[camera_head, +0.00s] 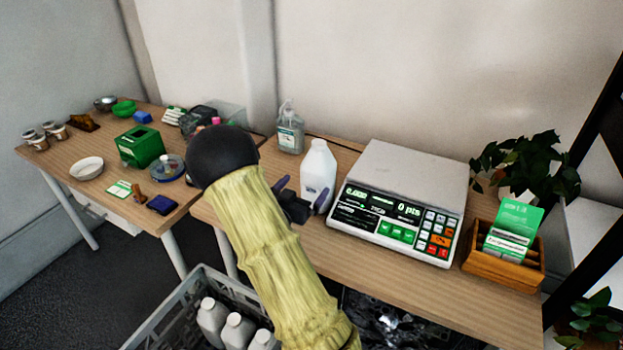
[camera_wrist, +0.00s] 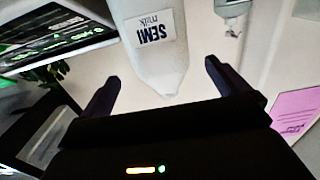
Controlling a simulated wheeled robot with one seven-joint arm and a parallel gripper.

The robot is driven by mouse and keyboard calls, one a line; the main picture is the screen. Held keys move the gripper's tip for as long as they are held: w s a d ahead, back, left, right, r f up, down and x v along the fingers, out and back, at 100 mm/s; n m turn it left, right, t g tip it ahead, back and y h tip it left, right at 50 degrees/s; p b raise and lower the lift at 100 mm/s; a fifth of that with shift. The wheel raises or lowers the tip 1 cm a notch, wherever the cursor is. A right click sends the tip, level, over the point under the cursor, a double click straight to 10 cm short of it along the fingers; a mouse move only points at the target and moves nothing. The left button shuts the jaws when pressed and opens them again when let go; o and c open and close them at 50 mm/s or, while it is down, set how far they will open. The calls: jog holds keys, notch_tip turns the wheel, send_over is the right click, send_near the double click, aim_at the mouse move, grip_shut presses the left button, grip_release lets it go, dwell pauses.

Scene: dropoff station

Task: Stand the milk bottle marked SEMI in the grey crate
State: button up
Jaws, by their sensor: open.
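The white milk bottle (camera_head: 319,172) stands upright on the table, just left of the scale. In the wrist view the bottle (camera_wrist: 170,75) shows upside down, with a label reading SEMI milk. My gripper (camera_head: 302,197) is open at the bottle's near left side.
The scale (camera_head: 405,195) stands close to the bottle's right. A pump bottle (camera_head: 290,130) is behind left. A wooden card box (camera_head: 505,262) and a plant (camera_head: 530,165) are at the right. The left table (camera_head: 60,158) holds a green box (camera_head: 140,147) and bowls.

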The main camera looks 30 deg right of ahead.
jog(key=v, duration=0.2)
jog(key=shift+s+a, duration=0.25)
jog(key=shift+a, duration=0.1)
jog(key=s+a+f+n+y, duration=0.1)
jog(key=a+n+y, duration=0.2)
jog(key=a+y, duration=0.35)
jog(key=s+a+n+y, duration=0.2)
jog(key=a+n+y, duration=0.1)
jog(key=a+y, duration=0.35)
jog(key=s+a+n+g+y, duration=0.1)
jog(key=s+a+n+g, duration=0.1)
jog(key=s, duration=0.6)
jog(key=s+a+r+n+g+y, duration=0.1)
jog(key=s+a+n+g, duration=0.2)
jog(key=s, duration=0.5)
jog(key=shift+r+n+g, duration=0.3)
jog(key=shift+n+g, duration=0.1)
jog(key=shift+g, duration=0.4)
